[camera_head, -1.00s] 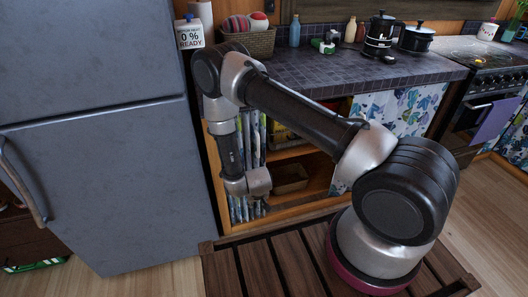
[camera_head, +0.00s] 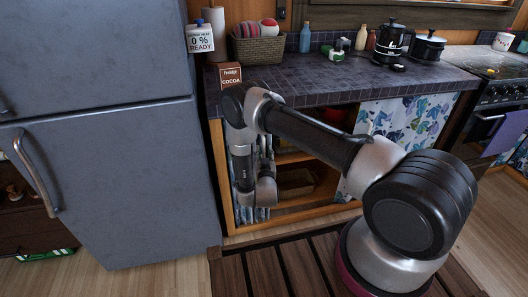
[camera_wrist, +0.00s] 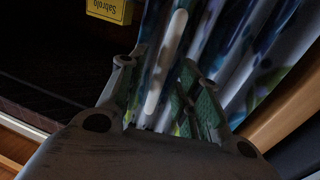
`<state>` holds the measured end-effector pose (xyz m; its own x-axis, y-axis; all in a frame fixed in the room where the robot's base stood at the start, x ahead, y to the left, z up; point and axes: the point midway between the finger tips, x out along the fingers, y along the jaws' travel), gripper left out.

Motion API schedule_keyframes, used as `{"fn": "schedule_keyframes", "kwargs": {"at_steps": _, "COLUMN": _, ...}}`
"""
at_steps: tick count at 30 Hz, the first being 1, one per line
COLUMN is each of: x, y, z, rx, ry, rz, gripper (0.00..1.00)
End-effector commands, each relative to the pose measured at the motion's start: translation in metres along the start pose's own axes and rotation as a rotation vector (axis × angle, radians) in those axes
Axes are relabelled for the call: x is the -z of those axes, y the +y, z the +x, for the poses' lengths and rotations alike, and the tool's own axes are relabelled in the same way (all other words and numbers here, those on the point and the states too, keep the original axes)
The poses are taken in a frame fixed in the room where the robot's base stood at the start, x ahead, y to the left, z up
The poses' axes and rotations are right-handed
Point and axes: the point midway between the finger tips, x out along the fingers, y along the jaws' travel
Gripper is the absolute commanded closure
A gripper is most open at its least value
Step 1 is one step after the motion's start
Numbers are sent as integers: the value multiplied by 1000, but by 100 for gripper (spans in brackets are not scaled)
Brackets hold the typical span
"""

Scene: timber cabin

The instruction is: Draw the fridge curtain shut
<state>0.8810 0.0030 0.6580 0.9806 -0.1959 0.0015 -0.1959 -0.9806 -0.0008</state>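The fridge curtain (camera_head: 262,214) is a blue, white and green cloth, bunched at the left end of the counter's open cupboard, beside the fridge. My arm hides much of it in the head view. In the wrist view the curtain's folds (camera_wrist: 225,62) hang past my gripper, with a long pale upright bar (camera_wrist: 165,62) in front of them. My gripper (camera_wrist: 158,88) has its two fingers apart, one on each side of the bar and some cloth. I cannot tell whether the fingers touch either. In the head view my gripper's tips are hidden at the cupboard opening.
The grey fridge (camera_head: 125,170) stands close on the left. The cupboard's wooden shelf (camera_head: 310,200) is open to the right of the bunched curtain. A second floral curtain (camera_head: 405,122) hangs further right. A yellow box (camera_wrist: 110,10) shows inside the cupboard.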

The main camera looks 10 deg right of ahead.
Motion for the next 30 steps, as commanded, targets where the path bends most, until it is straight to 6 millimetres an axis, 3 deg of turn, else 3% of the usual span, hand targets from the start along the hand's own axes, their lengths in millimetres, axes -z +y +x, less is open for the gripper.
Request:
{"fn": "schedule_keyframes", "kwargs": {"at_steps": 5, "x": 0, "y": 0, "z": 17, "rx": 0, "ry": 0, "rz": 1, "gripper": 66}}
{"fn": "schedule_keyframes", "kwargs": {"at_steps": 13, "x": 0, "y": 0, "z": 19, "rx": 1, "ry": -1, "rz": -1, "gripper": 66}}
{"fn": "schedule_keyframes", "kwargs": {"at_steps": 14, "x": 0, "y": 0, "z": 19, "rx": 1, "ry": -1, "rz": -1, "gripper": 68}}
{"fn": "schedule_keyframes", "kwargs": {"at_steps": 19, "x": 0, "y": 0, "z": 19, "rx": 1, "ry": -1, "rz": -1, "gripper": 99}}
{"fn": "schedule_keyframes", "kwargs": {"at_steps": 30, "x": 0, "y": 4, "z": 23, "rx": -1, "ry": -2, "rz": -1, "gripper": 100}}
